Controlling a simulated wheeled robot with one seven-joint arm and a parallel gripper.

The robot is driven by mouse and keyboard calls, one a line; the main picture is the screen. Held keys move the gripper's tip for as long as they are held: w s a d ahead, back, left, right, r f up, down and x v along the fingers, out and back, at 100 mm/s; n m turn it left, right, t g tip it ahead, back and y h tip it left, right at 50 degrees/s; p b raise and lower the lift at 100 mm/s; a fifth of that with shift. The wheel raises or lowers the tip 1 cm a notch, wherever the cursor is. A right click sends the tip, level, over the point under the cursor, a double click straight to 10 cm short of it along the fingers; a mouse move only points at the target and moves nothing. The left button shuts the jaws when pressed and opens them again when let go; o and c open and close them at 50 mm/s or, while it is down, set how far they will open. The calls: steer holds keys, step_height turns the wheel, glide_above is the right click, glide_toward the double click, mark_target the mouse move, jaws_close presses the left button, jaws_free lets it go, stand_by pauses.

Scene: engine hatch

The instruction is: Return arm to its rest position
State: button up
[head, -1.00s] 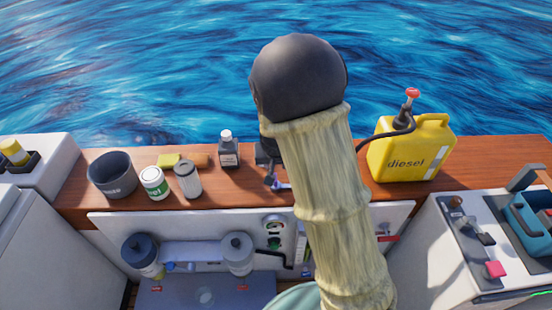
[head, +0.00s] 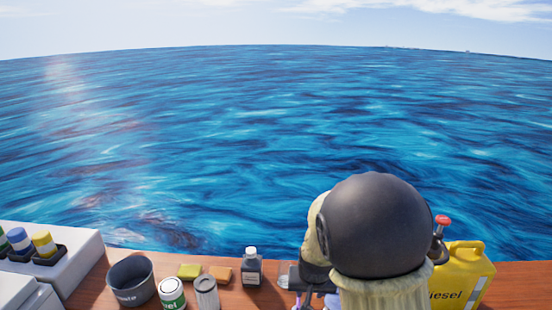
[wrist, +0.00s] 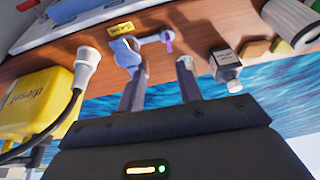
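My arm shows in the head view as a large dark rounded joint over a pale sleeve at the lower right. It hides most of my gripper there. In the wrist view my gripper (wrist: 160,66) has its two fingers apart, with nothing held between them. Beyond the fingertips, a small white item with a purple part (wrist: 165,38) is on the wooden ledge (wrist: 195,30).
A yellow diesel can (head: 465,270) stands right of my arm. Left of it on the ledge are a dark bottle (head: 252,270), a ribbed cylinder (head: 206,293), a green-labelled can (head: 172,294), sponges (head: 190,271) and a dark bucket (head: 131,283). Open sea lies beyond.

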steer(key=s+d+r+p, duration=0.1)
steer(key=s+d+r, duration=0.2)
steer(key=s, duration=0.4)
steer(key=s+d+r+n+g+p, duration=0.1)
steer(key=s+d+r+p, duration=0.1)
steer(key=s, duration=0.6)
step_height(320, 180, up, 2)
steer(key=shift+s+d+r+p, duration=0.2)
steer(key=shift+d+p, duration=0.1)
steer(key=shift+d, duration=0.25)
